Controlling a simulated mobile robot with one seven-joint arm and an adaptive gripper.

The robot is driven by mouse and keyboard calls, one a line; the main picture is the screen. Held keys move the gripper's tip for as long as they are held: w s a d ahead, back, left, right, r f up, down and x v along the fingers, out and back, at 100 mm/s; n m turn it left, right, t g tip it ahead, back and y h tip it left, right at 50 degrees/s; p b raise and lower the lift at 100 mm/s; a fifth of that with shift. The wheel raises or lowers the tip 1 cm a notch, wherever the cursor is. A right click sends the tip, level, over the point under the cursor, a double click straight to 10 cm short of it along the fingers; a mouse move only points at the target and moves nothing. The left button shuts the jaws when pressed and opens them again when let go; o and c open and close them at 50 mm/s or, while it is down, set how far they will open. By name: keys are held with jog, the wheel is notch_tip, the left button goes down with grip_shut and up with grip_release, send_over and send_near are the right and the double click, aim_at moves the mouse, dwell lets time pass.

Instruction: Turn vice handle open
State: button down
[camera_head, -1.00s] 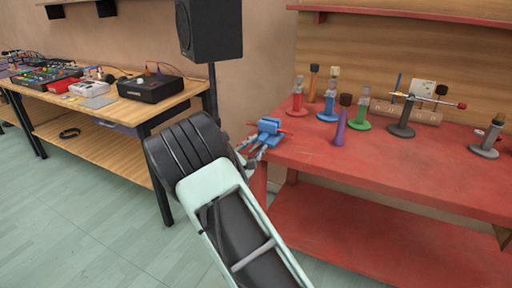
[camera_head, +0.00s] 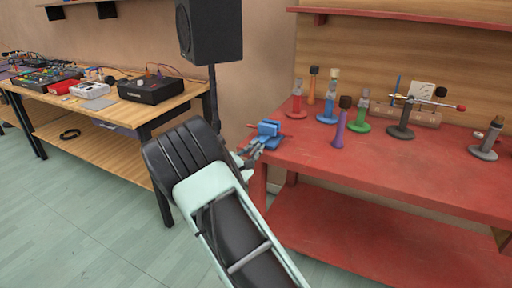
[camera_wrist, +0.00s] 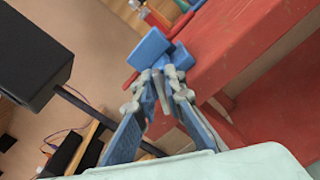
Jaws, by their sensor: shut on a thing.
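The small blue vice (camera_head: 268,128) sits at the left front corner of the red workbench (camera_head: 400,165). In the wrist view the blue vice (camera_wrist: 150,49) is straight ahead, just beyond my fingertips. A thin red bar, apparently its handle (camera_head: 251,125), shows at the vice's left side. My gripper (camera_head: 256,146) is at the vice's near side, partly hidden behind my own wrist. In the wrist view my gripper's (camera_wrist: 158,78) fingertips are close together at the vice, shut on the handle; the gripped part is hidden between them.
Several coloured stands, including a red one (camera_head: 297,101) and a purple one (camera_head: 341,129), stand on the bench right of the vice. A black speaker (camera_head: 209,30) on a pole rises behind my arm. A wooden table (camera_head: 120,110) with electronics is at left.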

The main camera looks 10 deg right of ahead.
jog(key=n+p, duration=0.4)
jog(key=n, duration=0.1)
jog(key=shift+a+r, duration=0.15)
jog(key=shift+r, duration=0.05)
jog(key=n+p, duration=0.2)
jog(key=n, duration=0.1)
jog(key=n+p, duration=0.1)
jog(key=n, duration=0.1)
jog(key=shift+w+a+n+p, duration=0.15)
jog(key=shift+n+p, duration=0.2)
jog(key=shift+n, duration=0.05)
jog(key=n+p, duration=0.1)
jog(key=n, duration=0.1)
jog(key=n+p, duration=0.2)
jog(key=n, duration=0.1)
jog(key=shift+a+f+n, duration=0.1)
jog(key=shift+f+n, duration=0.1)
jog(key=shift+n, duration=0.1)
jog(key=n, duration=0.2)
jog(key=n+p, duration=0.2)
jog(key=n, duration=0.1)
jog(key=shift+w+f+n, duration=0.1)
jog(key=shift+f+n, duration=0.15)
jog(key=shift+n, duration=0.05)
jog(key=c, duration=2)
grip_release()
jog(key=shift+a, duration=0.1)
